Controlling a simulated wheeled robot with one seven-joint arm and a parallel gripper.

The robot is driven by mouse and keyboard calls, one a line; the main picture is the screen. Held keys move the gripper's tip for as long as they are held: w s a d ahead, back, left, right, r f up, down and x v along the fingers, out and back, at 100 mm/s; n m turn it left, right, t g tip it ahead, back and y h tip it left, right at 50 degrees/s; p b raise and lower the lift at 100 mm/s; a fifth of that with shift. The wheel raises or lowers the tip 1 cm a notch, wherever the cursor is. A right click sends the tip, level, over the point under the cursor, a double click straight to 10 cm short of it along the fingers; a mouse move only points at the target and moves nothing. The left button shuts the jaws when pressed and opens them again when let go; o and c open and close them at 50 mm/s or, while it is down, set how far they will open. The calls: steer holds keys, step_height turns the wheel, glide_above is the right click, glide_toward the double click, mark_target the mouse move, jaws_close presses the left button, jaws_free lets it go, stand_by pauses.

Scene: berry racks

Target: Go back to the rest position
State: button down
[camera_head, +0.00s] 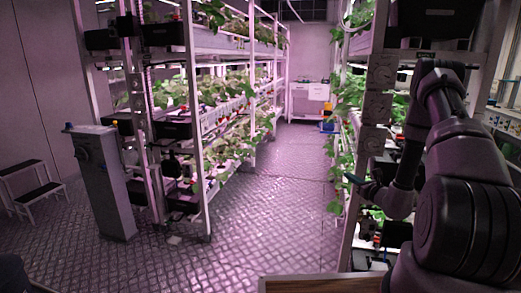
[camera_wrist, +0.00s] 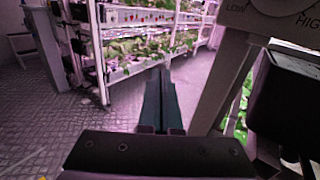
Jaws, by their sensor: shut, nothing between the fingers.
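My gripper (camera_wrist: 162,80) is shut and empty in the wrist view, its two dark fingers together and pointing toward the aisle. In the head view my dark arm fills the right side, bent down at the elbow, and the gripper (camera_head: 352,180) points left beside the post of the right rack. No object is held. In the wrist view a rack post and a dark box (camera_wrist: 285,100) stand close to the right of the fingers.
The left plant rack (camera_head: 205,130) has several lit shelves. The right rack (camera_head: 372,100) stands close by my arm. A grey pedestal (camera_head: 103,180) and a step stool (camera_head: 35,185) are at left. The patterned floor (camera_head: 265,205) between the racks is clear.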

steer(key=s+a+r+n+g+y, duration=0.4)
steer(key=a+r+n, duration=0.2)
steer(key=a+r, duration=0.3)
steer(key=s+a+r+n+g+y, duration=0.3)
steer(key=a+r+n+g+y, duration=0.3)
steer(key=r, duration=0.6)
steer(key=s+a+r+n+g+h, duration=0.2)
steer(key=s+a+r+n, duration=0.15)
steer(key=s, duration=0.25)
steer(key=s+a+r+n+g+h, duration=0.25)
steer(key=s+r+n, duration=0.2)
steer(key=s, duration=0.25)
steer(key=s+d+r+n+t+h, duration=0.2)
steer(key=s+d+r+n+h, duration=0.1)
steer(key=s, duration=0.4)
steer(key=s+d+r+n+t+h, duration=0.3)
steer(key=s+d+r+n+h, duration=0.1)
steer(key=s+d+h, duration=0.2)
steer(key=shift+s+d+r+n, duration=0.15)
steer(key=shift+s+r+n, duration=0.2)
steer(key=shift+s, duration=0.45)
steer(key=c, duration=1.5)
jaws_free()
steer(key=shift+c, duration=0.2)
